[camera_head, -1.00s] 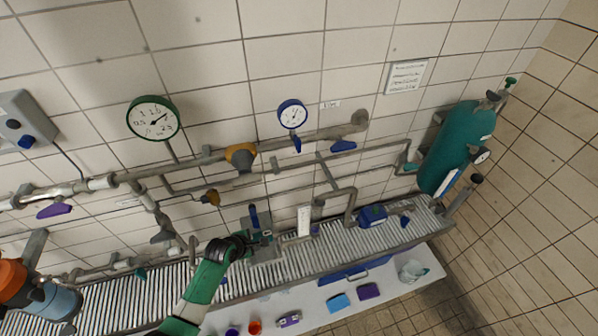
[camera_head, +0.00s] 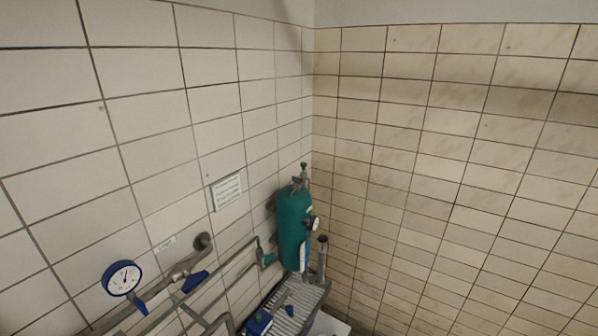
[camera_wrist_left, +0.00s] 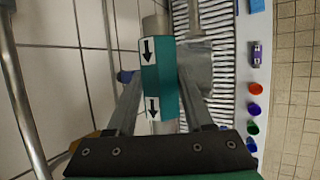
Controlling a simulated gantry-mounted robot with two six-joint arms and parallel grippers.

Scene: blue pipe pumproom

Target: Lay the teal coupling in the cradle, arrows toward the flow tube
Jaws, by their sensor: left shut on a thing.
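In the left wrist view the teal coupling (camera_wrist_left: 162,88) lies between the two fingers of my left gripper (camera_wrist_left: 160,80), which is shut on it. Two white labels with black arrows are on its left side, and both arrows point down the picture, toward my gripper's palm. Grey cylindrical ends show above and below the teal body. A grey metal block (camera_wrist_left: 198,66) is just right of the coupling; I cannot tell whether it is the cradle or whether they touch. I cannot make out the flow tube. My right gripper is not in view.
Right of the ribbed grating (camera_wrist_left: 220,60) is a white ledge with a purple box (camera_wrist_left: 256,53), a red cup (camera_wrist_left: 254,89) and several other cups. The head view shows a teal tank (camera_head: 293,228), a blue gauge (camera_head: 122,278) and wall pipes (camera_head: 185,268).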

